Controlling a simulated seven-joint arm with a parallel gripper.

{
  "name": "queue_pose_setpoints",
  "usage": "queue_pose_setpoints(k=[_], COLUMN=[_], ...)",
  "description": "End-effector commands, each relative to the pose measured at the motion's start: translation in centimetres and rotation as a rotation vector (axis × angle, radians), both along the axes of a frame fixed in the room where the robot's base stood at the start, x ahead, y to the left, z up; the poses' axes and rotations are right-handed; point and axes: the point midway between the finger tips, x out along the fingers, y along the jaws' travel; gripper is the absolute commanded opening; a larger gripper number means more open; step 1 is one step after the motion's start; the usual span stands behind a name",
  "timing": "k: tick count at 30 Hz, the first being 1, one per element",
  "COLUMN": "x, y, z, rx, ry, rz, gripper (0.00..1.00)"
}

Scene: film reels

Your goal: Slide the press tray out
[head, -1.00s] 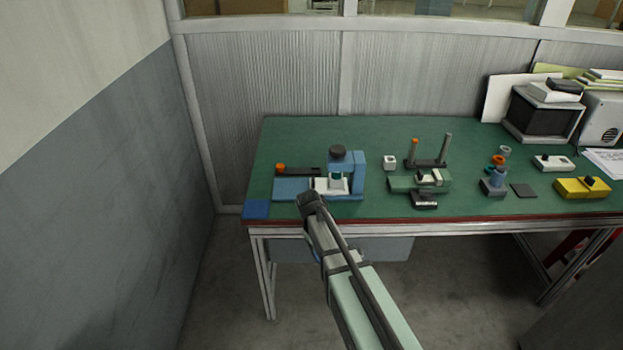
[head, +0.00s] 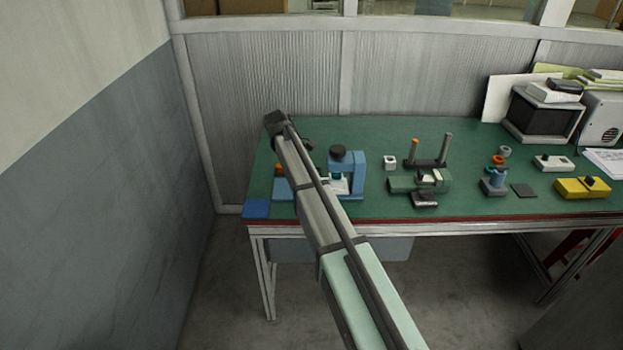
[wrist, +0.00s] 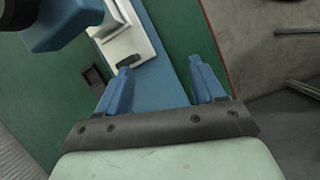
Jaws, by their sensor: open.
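The blue press (head: 357,178) with its black top knob (head: 337,151) stands at the left of the green bench. Its white press tray (head: 340,187) lies on the blue base, partly hidden by my arm in the head view. In the wrist view the white tray (wrist: 146,44) has a dark tab (wrist: 128,61) at its near end. My gripper (wrist: 160,65) is open, with two blue fingers apart over the blue base. The left fingertip is close to the tab; I cannot tell if it touches.
The blue upper part of the press (wrist: 62,22) overhangs at the upper left of the wrist view. An orange knob (head: 279,168) shows left of my arm. A blue pad (head: 256,209) lies at the front left corner.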

Motion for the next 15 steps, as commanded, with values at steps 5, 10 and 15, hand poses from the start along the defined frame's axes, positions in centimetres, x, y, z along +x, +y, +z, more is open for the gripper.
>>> queue_pose_setpoints(k=[5, 10, 15], x=[4.7, 5.9, 5.9], y=[1.7, 2.1, 1.7], z=[4.1, 5.8, 5.0], rx=[-0.015, -0.022, -0.024], ry=[0.068, 0.102, 0.109], rz=[0.197, 0.286, 0.299], gripper=[0.68, 0.68, 0.68])
